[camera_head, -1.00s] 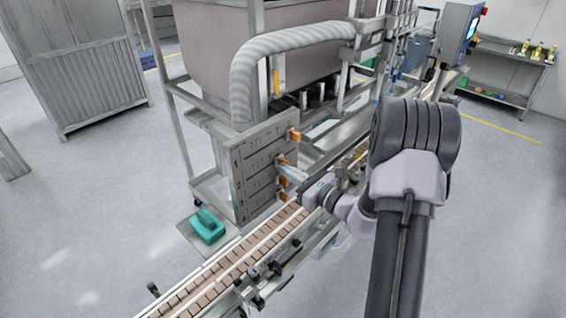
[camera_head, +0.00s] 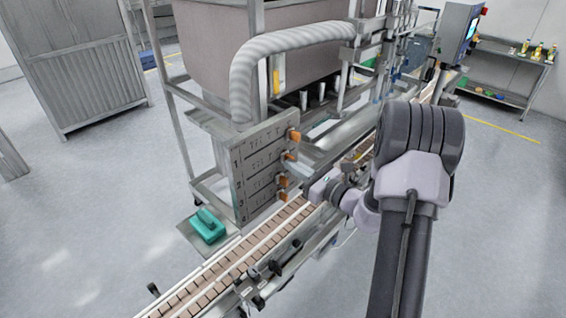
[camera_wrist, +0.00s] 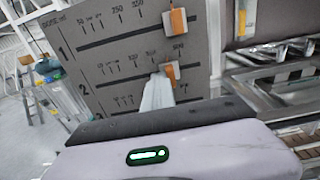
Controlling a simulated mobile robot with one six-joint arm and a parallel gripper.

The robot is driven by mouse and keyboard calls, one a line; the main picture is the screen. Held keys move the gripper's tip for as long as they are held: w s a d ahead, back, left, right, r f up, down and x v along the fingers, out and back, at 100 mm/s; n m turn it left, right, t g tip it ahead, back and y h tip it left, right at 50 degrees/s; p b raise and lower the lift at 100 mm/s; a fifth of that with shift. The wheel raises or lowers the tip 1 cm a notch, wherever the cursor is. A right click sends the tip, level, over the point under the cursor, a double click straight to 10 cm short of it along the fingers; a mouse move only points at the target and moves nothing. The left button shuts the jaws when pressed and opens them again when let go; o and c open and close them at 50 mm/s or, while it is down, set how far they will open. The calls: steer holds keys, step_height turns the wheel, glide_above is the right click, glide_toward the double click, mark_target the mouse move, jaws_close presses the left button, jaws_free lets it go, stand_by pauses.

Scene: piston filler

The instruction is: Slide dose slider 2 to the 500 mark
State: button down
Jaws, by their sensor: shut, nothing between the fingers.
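The grey dose panel (camera_head: 262,165) has numbered slots with printed scales and an orange-tipped slider in each. In the wrist view, dose slider 2 (camera_wrist: 171,71) is toward the right end of its slot, close below the 500 label (camera_wrist: 179,47); I cannot tell if it is exactly on the mark. It also shows in the head view (camera_head: 290,156). Slider 1 (camera_wrist: 178,21) sits above it. My gripper (camera_wrist: 158,92) is shut and empty, its pale fingertips at the lower left side of slider 2, seemingly touching it. The fingers partly cover row 3 in the wrist view.
Sliders 3 (camera_head: 283,181) and 4 (camera_head: 281,195) stick out just below. The conveyor (camera_head: 225,272) runs under the panel and my arm. A ribbed hose (camera_head: 290,45) hangs above. Open floor lies at left.

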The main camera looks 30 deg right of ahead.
steer(key=shift+w+d, duration=0.3)
steer(key=shift+d, duration=0.55)
steer(key=shift+s+a+b, duration=0.3)
steer(key=shift+a+b, duration=0.05)
steer(key=shift+a, duration=0.4)
steer(key=b+v, duration=0.2)
steer(key=v, duration=0.6)
